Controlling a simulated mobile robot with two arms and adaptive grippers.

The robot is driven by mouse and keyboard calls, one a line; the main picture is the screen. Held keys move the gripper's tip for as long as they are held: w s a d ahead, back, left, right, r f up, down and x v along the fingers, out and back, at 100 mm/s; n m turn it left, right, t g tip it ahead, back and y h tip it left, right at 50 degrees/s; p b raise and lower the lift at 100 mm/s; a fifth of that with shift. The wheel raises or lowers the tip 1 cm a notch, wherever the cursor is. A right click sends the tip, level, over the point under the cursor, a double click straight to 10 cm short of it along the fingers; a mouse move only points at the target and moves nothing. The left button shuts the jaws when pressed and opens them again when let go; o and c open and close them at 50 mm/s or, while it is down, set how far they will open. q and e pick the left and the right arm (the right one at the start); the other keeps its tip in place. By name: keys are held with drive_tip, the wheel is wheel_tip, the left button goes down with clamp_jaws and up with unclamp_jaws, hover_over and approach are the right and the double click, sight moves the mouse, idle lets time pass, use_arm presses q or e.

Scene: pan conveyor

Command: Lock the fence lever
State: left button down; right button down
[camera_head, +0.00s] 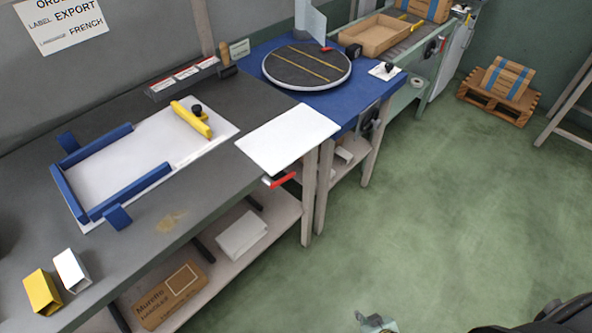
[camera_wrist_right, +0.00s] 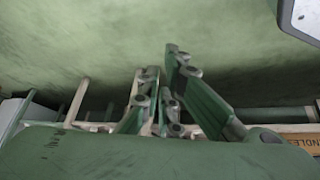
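A yellow bar (camera_head: 190,119) with a black knob (camera_head: 197,110) lies at the far right end of the white board on the grey bench. Blue rails (camera_head: 130,190) frame the board's other sides. A red handle (camera_head: 280,180) sticks out under the front edge of a white plate (camera_head: 288,138). I cannot tell which of these is the fence lever, or whether it is locked. My right gripper (camera_head: 376,322) is at the bottom edge, low over the floor and away from the benches. In the right wrist view its fingers (camera_wrist_right: 160,62) hold nothing visible; their opening is unclear. My left gripper is out of view.
A turntable (camera_head: 306,66) stands on the blue table (camera_head: 262,52) behind the plate. A yellow block (camera_head: 42,292) and a white block (camera_head: 71,270) stand at the bench's near left. A cardboard box (camera_head: 172,294) lies on the lower shelf. The green floor (camera_head: 440,210) is clear.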

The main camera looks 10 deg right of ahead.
drive_tip(key=w+r+t+y, duration=0.1)
drive_tip(key=w+r+t, duration=0.3)
drive_tip(key=w+r, duration=0.8)
drive_tip(key=w+a+r+n+t+y+b, duration=0.1)
drive_tip(key=w+a+r+t+y, duration=0.1)
drive_tip(key=w+r, duration=0.5)
drive_tip(key=w+a+r+t+y, duration=0.2)
drive_tip(key=w+r+t, duration=0.1)
drive_tip(key=r, duration=0.7)
drive_tip(key=a+r+y, duration=0.2)
drive_tip(key=r, duration=0.5)
drive_tip(key=a+r+n+t+y, duration=0.1)
drive_tip(key=a+r+y, duration=0.2)
drive_tip(key=r, duration=0.4)
drive_tip(key=shift+a+r, duration=0.3)
drive_tip(key=x, duration=1)
drive_tip(key=shift+p, duration=0.3)
